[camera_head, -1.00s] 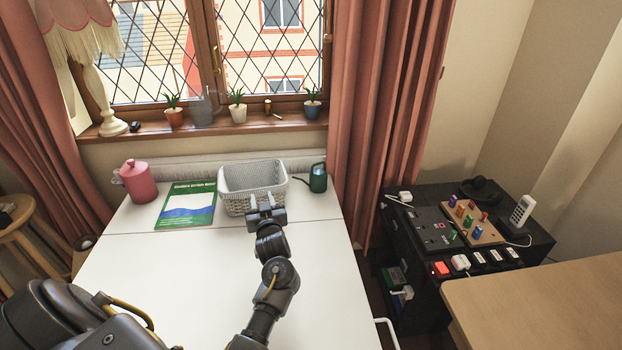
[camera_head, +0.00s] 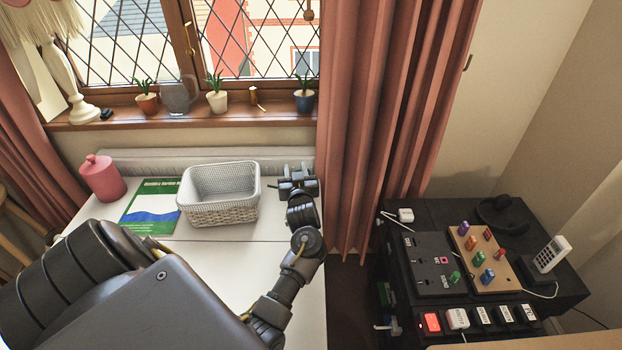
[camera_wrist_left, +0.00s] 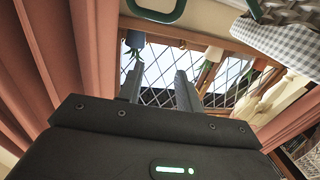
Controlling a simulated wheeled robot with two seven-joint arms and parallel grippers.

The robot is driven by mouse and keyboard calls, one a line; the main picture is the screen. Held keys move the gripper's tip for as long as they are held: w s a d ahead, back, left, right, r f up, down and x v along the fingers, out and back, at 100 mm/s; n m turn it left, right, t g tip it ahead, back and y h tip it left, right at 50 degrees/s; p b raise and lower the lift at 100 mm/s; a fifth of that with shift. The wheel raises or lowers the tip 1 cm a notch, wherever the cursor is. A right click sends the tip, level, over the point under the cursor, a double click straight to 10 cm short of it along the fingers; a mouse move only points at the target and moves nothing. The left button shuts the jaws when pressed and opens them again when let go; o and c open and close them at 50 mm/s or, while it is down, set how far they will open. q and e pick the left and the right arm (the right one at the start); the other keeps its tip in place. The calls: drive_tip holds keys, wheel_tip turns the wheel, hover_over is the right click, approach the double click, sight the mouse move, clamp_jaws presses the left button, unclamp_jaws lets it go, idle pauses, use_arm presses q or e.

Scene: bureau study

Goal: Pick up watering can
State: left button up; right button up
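The watering can is dark green; in the left wrist view its looped handle (camera_wrist_left: 155,17) shows at the top edge. In the head view the can is largely hidden behind my left gripper (camera_head: 298,175), at the back right of the white table, just right of the basket. In the left wrist view my left gripper (camera_wrist_left: 158,90) has its two fingers apart with nothing between them. The handle shows beyond the fingertips, apart from them. My right gripper is not in view.
A white wicker basket (camera_head: 218,208) stands left of my gripper. A green book (camera_head: 150,207) and pink canister (camera_head: 103,178) lie farther left. A red curtain (camera_head: 385,130) hangs close on the right. Potted plants line the windowsill (camera_head: 180,117).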

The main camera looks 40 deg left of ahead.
use_arm(q)
drive_tip(key=f, duration=0.8)
drive_tip(key=shift+s+a, duration=0.2)
drive_tip(key=shift+s, duration=0.1)
drive_tip(key=x, duration=0.2)
drive_tip(key=shift+w+a, duration=0.2)
drive_tip(key=x, duration=0.4)
drive_tip(key=shift+w+a+r, duration=0.1)
drive_tip(key=shift+w+a, duration=0.05)
drive_tip(key=shift+a, duration=0.05)
drive_tip(key=shift+w+a, duration=0.15)
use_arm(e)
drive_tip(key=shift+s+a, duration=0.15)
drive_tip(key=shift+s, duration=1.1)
